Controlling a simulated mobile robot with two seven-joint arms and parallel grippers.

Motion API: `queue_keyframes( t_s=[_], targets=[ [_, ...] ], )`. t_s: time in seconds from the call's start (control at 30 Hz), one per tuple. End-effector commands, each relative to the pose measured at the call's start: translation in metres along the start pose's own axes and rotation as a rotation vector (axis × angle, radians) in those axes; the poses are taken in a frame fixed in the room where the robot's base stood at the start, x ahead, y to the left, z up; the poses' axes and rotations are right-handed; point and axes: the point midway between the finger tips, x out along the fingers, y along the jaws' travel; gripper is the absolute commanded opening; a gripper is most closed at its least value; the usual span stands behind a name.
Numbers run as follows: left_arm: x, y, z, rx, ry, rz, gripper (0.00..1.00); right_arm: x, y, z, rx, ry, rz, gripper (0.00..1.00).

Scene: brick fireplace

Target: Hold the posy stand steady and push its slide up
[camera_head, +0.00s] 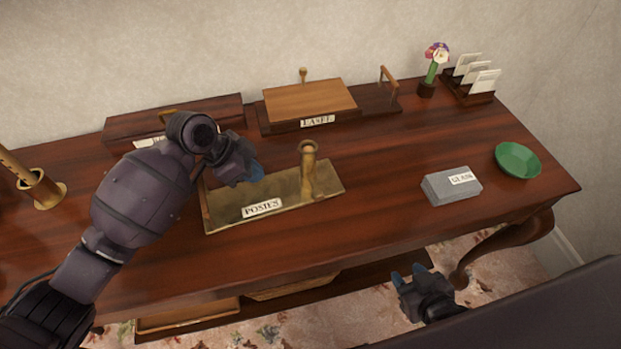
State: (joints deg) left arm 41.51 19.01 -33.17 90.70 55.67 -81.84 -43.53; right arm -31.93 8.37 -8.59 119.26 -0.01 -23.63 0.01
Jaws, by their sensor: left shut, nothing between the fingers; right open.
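The posy stand is a brass base plate (225,211) with a "POSIES" label, lying on the dark red wooden table. A short brass post (308,168) with a round, cup-like top stands upright toward its right end; I cannot tell which part is the slide. My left gripper (256,173) is shut and empty over the plate's far left part, left of the post. The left arm hides the plate's far left corner; I cannot tell whether the fingers touch it. My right gripper (411,274) is open and empty, lower right, in front of the table's near edge.
Behind stand a wooden box labelled "EASEL" (310,97) and a dark box (180,116). A grey labelled block (452,186), green dish (518,160), small flower pot (427,89) and card rack (474,86) are at right. A brass holder (43,188) is far left. Table between plate and block is clear.

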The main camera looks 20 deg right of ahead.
Motion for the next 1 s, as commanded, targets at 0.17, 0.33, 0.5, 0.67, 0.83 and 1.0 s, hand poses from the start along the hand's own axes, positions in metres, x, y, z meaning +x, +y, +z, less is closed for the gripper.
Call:
queue_keyframes(
  t_s=[0.17, 0.33, 0.5, 0.67, 0.83, 1.0],
  targets=[
    [0.000, 0.000, 0.000, 0.000, 0.000, 0.000, 0.00, 0.000, -0.001, 0.000, 0.006, 0.001, 0.001, 0.43],
    [0.002, 0.000, 0.001, 0.000, 0.000, 0.001, 0.00, 0.001, -0.001, 0.001, 0.006, -0.001, 0.000, 0.43],
    [0.005, 0.000, 0.003, 0.000, 0.000, 0.001, 0.00, 0.001, -0.001, 0.003, 0.001, -0.004, 0.000, 0.43],
    [0.007, 0.000, 0.004, 0.000, 0.000, 0.001, 0.00, 0.001, 0.001, 0.005, -0.006, -0.008, -0.001, 0.43],
    [0.009, 0.000, 0.006, 0.000, 0.000, 0.001, 0.00, 0.001, 0.002, 0.007, -0.012, -0.011, -0.002, 0.43],
    [0.012, 0.000, 0.007, -0.001, 0.000, 0.001, 0.00, 0.002, 0.002, 0.008, -0.011, -0.013, -0.002, 0.43]
  ],
)
